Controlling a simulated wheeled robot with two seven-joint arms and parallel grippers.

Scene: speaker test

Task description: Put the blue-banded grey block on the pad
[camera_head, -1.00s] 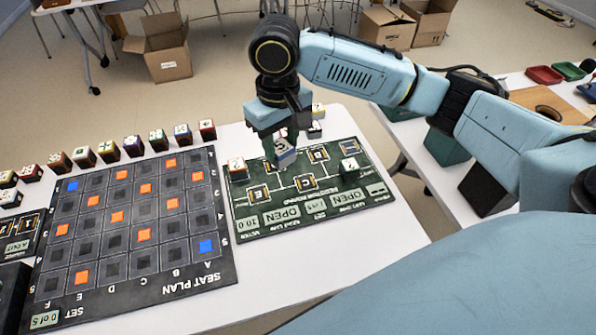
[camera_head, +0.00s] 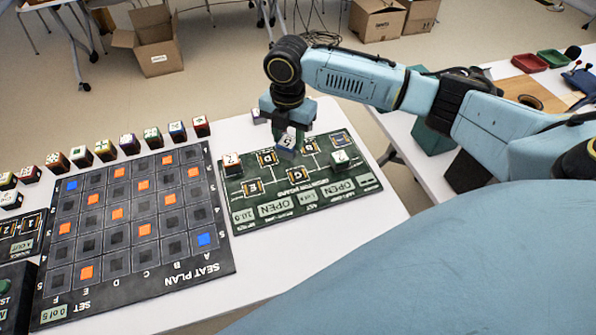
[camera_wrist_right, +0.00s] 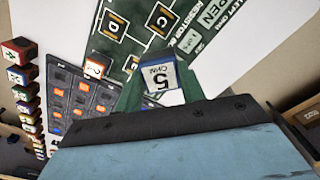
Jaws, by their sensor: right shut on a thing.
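The blue-banded grey block (camera_head: 286,143) is held in my right gripper (camera_head: 287,132), above the far edge of the dark green board (camera_head: 241,216). In the right wrist view the block (camera_wrist_right: 159,76) shows a white face marked "5 OHM" with blue at its edge, between the two green fingers (camera_wrist_right: 158,88). Several lettered, outlined pads, such as pad D (camera_head: 268,158) and pad E (camera_head: 253,188), are on the board. I cannot tell which pad is meant, or whether the block touches the board. My left gripper is not in view.
A white-topped block (camera_head: 232,164) and another (camera_head: 340,160) stand on the board. The black seat plan (camera_head: 225,262) with orange and blue squares lies to the left, with a row of coloured blocks (camera_head: 105,150) behind it. White table (camera_head: 350,240) is bare in front of the board.

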